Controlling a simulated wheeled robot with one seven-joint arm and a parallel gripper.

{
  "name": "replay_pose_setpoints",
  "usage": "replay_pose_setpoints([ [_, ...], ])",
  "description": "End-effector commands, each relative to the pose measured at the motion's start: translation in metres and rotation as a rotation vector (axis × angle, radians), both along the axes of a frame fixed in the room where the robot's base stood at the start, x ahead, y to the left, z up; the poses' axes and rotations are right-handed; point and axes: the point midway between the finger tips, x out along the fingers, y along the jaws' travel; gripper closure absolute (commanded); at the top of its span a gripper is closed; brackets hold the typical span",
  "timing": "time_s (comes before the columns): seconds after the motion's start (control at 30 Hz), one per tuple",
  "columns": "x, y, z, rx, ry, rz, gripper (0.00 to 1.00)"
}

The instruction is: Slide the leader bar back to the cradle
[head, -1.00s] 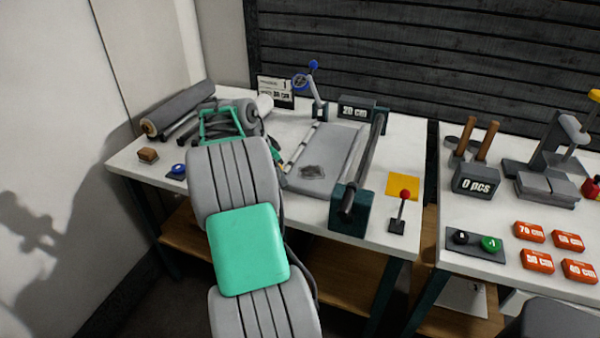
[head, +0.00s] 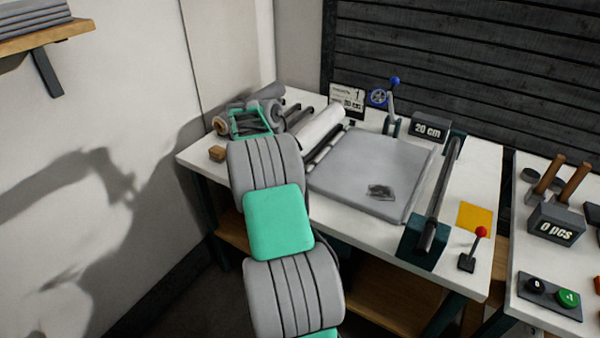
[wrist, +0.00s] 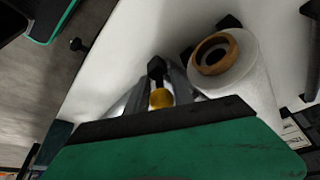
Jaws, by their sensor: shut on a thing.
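My gripper (wrist: 158,95) is shut on a small orange-yellow knob (wrist: 161,99) with a dark piece beyond it; I cannot tell how the knob joins the bar. A thin dark bar with pale parts (head: 326,147), which looks like the leader bar, lies slanted along the left edge of the grey bed (head: 360,165). In the head view, my arm covers the bar's near end and my fingers. I cannot make out the cradle for certain. A white roll (head: 318,130) lies close behind the bar; its brown core (wrist: 215,52) shows beside my gripper.
A rail (head: 440,195) crosses the bed's right side. A red-knobbed lever (head: 468,255) and a yellow square (head: 474,218) stand to its right. A blue-knobbed lever (head: 392,105) stands behind. A brown block (head: 217,153) lies at the table's left edge, near the wall.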

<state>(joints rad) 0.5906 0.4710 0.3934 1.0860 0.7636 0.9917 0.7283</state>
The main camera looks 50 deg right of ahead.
Motion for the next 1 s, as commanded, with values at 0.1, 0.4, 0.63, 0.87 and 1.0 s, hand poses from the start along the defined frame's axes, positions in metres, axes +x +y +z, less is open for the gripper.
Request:
replay_pose_setpoints([
  [0.1, 0.0017, 0.0016, -0.0029, 0.003, 0.002, 0.007, 1.00],
  [0.4, 0.0020, 0.0008, -0.0013, 0.001, -0.001, 0.008, 0.53],
  [0.63, 0.0020, 0.0005, -0.0005, -0.001, -0.001, 0.007, 0.53],
  [0.87, 0.0017, 0.0001, -0.0001, -0.001, -0.002, 0.007, 0.53],
  [1.0, -0.0033, -0.0017, -0.0008, -0.001, -0.003, 0.005, 0.53],
])
